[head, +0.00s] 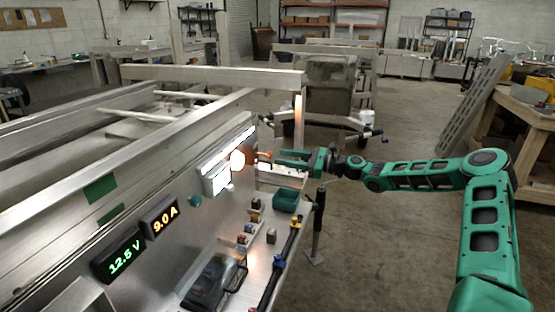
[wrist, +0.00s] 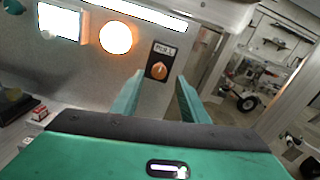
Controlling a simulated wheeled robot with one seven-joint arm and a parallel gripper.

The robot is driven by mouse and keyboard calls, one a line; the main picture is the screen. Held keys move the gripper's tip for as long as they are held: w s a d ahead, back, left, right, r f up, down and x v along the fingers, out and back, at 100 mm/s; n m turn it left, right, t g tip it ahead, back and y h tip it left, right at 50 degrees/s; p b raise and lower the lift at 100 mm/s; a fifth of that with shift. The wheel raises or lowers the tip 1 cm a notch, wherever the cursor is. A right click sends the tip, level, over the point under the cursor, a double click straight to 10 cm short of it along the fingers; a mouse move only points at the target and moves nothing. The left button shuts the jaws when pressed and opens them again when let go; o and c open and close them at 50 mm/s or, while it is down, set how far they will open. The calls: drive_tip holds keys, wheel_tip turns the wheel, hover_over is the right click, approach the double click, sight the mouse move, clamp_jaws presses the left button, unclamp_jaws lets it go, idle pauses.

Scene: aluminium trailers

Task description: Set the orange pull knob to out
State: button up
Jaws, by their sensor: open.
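The orange pull knob (wrist: 159,71) is small and round, on a dark plate labelled "PULL" on the metal panel (wrist: 145,105). In the wrist view it shows between the tips of my gripper (wrist: 160,84), slightly above their middle. My green gripper is open, with nothing between its fingers. In the head view my gripper (head: 277,159) points left at the panel's far right end; the knob there is too small to make out clearly. I cannot tell the exact gap between fingertips and knob; no contact shows.
A glowing orange lamp (wrist: 115,37) and a lit white display (wrist: 59,21) sit left of the knob. A bright light strip (head: 228,149) runs above. A shelf below holds a green bin (head: 286,200) and small parts.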

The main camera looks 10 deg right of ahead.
drive_tip(key=v, duration=0.7)
